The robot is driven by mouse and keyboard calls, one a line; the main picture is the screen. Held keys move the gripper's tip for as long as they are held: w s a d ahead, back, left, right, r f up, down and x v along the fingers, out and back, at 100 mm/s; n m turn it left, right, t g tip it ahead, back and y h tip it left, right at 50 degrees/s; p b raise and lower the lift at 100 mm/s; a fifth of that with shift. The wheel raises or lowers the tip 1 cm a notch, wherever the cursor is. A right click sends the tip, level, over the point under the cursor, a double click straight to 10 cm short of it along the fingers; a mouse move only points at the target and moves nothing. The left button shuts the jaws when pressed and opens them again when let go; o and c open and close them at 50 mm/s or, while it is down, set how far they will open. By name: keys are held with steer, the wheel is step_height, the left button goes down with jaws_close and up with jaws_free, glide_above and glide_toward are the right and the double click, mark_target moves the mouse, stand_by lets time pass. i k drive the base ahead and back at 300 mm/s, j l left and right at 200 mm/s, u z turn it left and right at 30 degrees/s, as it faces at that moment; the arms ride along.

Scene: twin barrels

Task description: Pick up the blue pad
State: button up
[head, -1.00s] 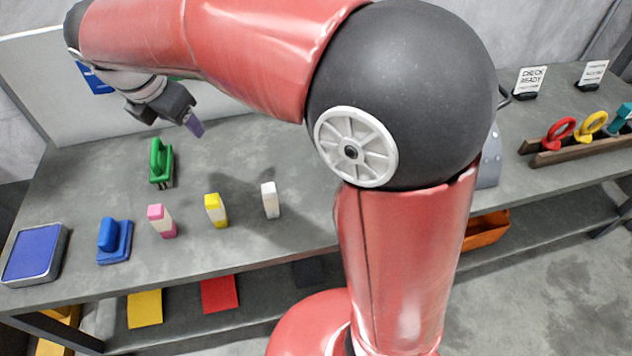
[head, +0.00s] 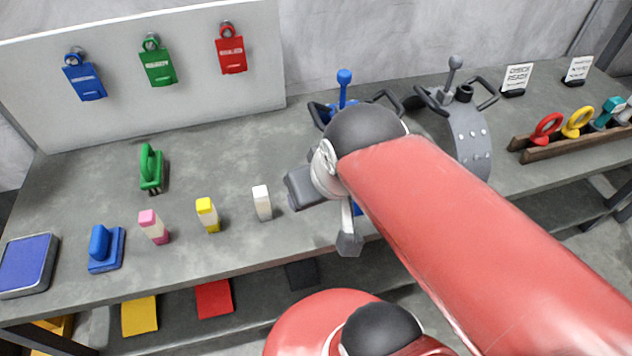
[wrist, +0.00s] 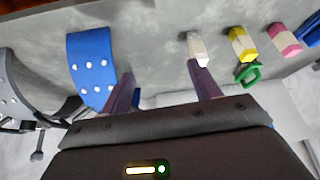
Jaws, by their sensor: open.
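A flat blue pad (head: 27,262) in a grey frame lies at the left front corner of the bench in the head view. Next to it stands a blue block with an upright handle (head: 106,250); I cannot tell which of the two is meant. Part of a blue thing (wrist: 313,32), likely the handled block, shows at the right edge of the wrist view. My gripper (wrist: 164,86) is open and empty, its two fingers apart. It is well to the right of both blue things in the head view; its fingertips are not clear there.
Pink (head: 154,227), yellow (head: 208,214) and white (head: 262,203) blocks stand in a row. A green-handled brush (head: 151,170) is behind them. A blue studded barrel (wrist: 92,62) and a grey one (head: 468,135) stand right. Tags hang on the back board (head: 190,100).

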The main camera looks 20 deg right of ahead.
mark_target(105, 250)
steer(key=u, duration=1.45)
